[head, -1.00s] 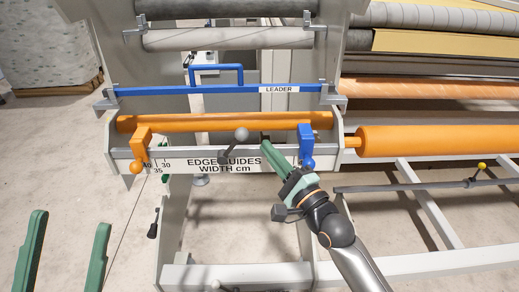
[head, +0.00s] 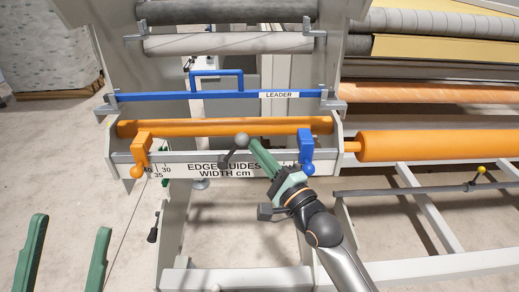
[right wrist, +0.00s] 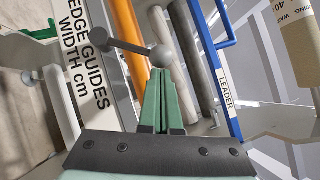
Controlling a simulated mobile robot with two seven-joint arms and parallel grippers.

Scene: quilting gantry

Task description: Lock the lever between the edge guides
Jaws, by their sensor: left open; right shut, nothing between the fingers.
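The lever is a grey rod with a round ball knob (head: 241,139), mounted on the white "EDGE GUIDES WIDTH cm" rail (head: 190,168). It leans up and to the right from its pivot. It stands between the orange edge guide (head: 141,148) on the left and the blue edge guide (head: 306,146) on the right. My right gripper (head: 252,142) is shut and empty, with its fingertips at the right side of the knob. In the right wrist view the knob (right wrist: 162,57) is just beyond the fingertips; I cannot tell whether they touch. My left gripper (head: 72,221) is open and empty at lower left.
An orange roller (head: 220,127) runs behind the rail, with a blue leader bar (head: 190,95) above it. A larger orange roll (head: 430,145) is at the right. A black-handled lever (head: 153,235) hangs lower left. Open floor lies left of the frame.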

